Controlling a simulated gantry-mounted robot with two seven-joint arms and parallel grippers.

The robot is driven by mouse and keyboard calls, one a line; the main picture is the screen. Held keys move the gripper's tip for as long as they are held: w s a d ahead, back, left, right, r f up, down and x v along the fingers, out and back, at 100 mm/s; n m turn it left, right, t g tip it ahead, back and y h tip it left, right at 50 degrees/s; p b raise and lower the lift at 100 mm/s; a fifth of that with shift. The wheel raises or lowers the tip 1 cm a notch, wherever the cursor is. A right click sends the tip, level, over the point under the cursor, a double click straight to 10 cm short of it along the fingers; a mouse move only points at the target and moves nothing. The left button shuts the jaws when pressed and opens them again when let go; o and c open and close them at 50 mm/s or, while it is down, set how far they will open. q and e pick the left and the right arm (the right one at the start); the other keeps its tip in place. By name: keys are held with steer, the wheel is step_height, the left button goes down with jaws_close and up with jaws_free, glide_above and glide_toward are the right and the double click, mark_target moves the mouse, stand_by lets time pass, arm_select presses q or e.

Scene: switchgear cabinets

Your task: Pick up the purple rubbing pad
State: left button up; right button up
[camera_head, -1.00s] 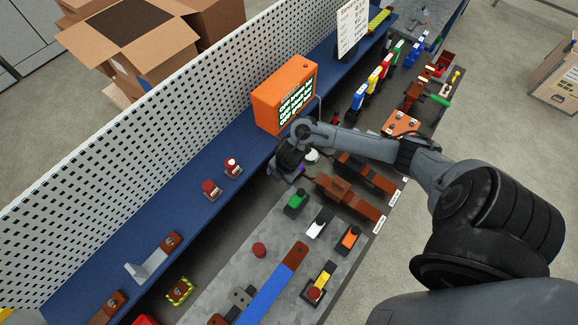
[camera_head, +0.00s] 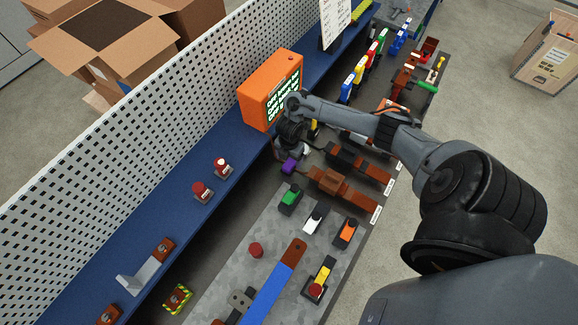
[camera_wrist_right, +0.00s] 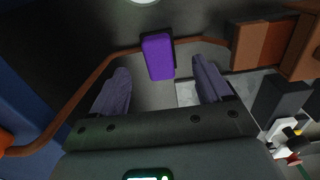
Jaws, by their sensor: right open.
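The purple rubbing pad (camera_head: 290,165) lies at the back edge of the grey workbench, beside the green block. In the right wrist view the pad (camera_wrist_right: 159,57) is a purple block with a dark edge. It sits beyond and between the two fingers. My right gripper (camera_wrist_right: 161,85) is open and empty, with its fingers apart on either side of the pad's line. In the head view my right gripper (camera_head: 288,147) is just behind the pad and partly hidden by its own wrist. Contact with the pad cannot be made out. My left gripper is not in view.
Brown blocks (camera_head: 345,186) and green (camera_head: 290,198), white (camera_head: 314,221) and orange (camera_head: 347,232) pieces stand close by on the bench. An orange box with a screen (camera_head: 270,91) stands on the blue shelf behind. A brown strip (camera_wrist_right: 88,86) curves around the pad.

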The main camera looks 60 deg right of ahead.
mark_target(289, 164)
steer(key=shift+f, duration=2.25)
steer(key=shift+c, duration=0.3)
steer(key=c, duration=1.1)
steer(key=shift+r, duration=0.1)
